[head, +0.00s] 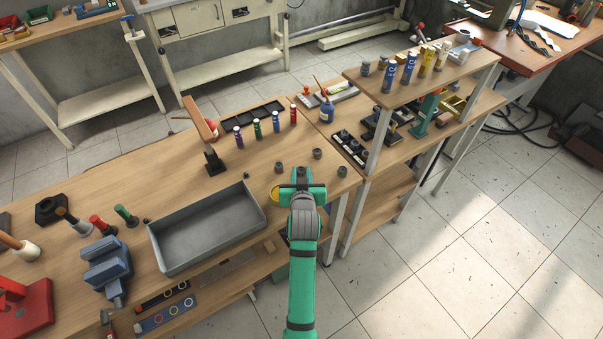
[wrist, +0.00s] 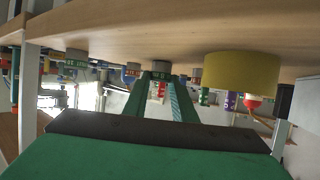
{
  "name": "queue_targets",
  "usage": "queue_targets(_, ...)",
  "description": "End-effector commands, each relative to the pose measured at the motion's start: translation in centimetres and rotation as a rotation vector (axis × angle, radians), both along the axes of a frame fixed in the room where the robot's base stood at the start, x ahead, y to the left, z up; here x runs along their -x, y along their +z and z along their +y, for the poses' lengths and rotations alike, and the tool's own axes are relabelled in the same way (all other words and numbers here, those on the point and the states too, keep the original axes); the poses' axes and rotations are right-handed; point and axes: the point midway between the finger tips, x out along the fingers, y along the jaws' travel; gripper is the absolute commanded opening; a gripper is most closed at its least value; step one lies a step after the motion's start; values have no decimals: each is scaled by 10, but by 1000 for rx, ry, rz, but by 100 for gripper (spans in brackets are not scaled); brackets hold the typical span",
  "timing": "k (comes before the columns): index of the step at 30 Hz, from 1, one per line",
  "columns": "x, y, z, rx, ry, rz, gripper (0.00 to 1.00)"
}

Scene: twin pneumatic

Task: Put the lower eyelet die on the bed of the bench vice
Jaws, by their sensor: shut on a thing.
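My gripper (head: 301,178) is over the right end of the near bench, low, with its fingers shut on a small grey cylindrical die (head: 300,171). In the wrist view, which is upside down, the die (wrist: 161,66) shows between the fingertips (wrist: 160,82) with a dark green band of unreadable marks. I cannot tell from its marks whether it is the lower eyelet die. Whether it touches the bench top is unclear. The blue bench vice (head: 107,262) stands at the bench's left, far from my gripper, beyond the grey tray. Its bed looks partly hidden from this angle.
Similar grey dies (head: 318,153) stand near my gripper. A yellow round object (head: 274,193) is close on its left. A deep grey tray (head: 205,258) lies between gripper and vice. A wooden-headed upright tool (head: 213,165) and several coloured bottles (head: 257,131) stand behind.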

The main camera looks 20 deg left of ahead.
Motion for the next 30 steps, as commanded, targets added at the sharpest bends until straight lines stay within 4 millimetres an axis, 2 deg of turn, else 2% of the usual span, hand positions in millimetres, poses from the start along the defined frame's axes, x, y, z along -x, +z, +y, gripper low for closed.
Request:
queue_targets(1,0,-2,0,0,0,0,0)
queue_targets(2,0,-2,0,0,0,1,26)
queue_targets(4,0,-2,0,0,0,1,43)
queue_targets(15,0,2,0,0,0,-1,43)
queue_targets(17,5,3,-2,-1,0,0,43)
queue_targets(30,75,34,-29,-1,-1,0,43)
